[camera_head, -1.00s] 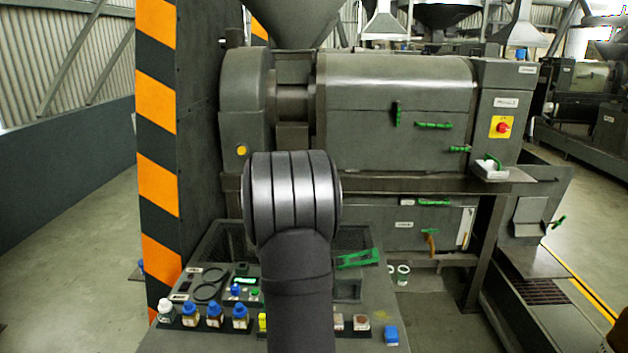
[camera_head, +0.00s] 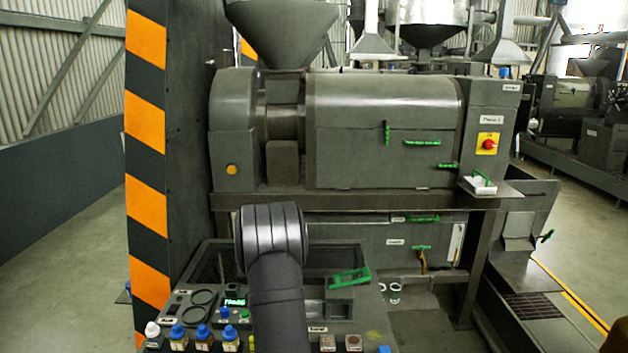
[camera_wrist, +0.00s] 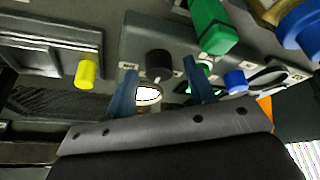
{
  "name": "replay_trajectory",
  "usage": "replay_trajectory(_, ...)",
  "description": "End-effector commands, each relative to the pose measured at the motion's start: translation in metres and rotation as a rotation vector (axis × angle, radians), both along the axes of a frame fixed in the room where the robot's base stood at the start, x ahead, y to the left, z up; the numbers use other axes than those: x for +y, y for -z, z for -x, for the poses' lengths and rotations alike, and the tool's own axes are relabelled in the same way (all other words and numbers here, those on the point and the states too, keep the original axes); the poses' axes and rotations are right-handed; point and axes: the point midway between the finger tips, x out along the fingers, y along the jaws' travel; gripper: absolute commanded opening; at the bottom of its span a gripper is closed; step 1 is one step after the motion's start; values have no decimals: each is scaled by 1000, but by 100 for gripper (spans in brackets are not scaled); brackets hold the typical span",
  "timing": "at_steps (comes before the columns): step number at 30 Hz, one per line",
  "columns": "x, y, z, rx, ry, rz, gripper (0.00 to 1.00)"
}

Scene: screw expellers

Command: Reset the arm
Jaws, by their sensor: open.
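My gripper shows in the wrist view (camera_wrist: 160,92), with its two dark blue fingers apart and nothing clearly held between them.
The grey screw expeller (camera_head: 385,120) with green handles stands behind the bench. Several blue-capped bottles (camera_head: 203,338) line the bench's front left. A green handled tool (camera_head: 348,279) lies right of my arm. A striped orange post (camera_head: 146,205) stands at left. Open floor lies right.

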Motion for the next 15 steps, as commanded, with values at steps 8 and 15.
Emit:
replay_trajectory(8,0,2,-1,0,0,0,50)
replay_trajectory(15,-1,-4,1,-1,0,-1,50)
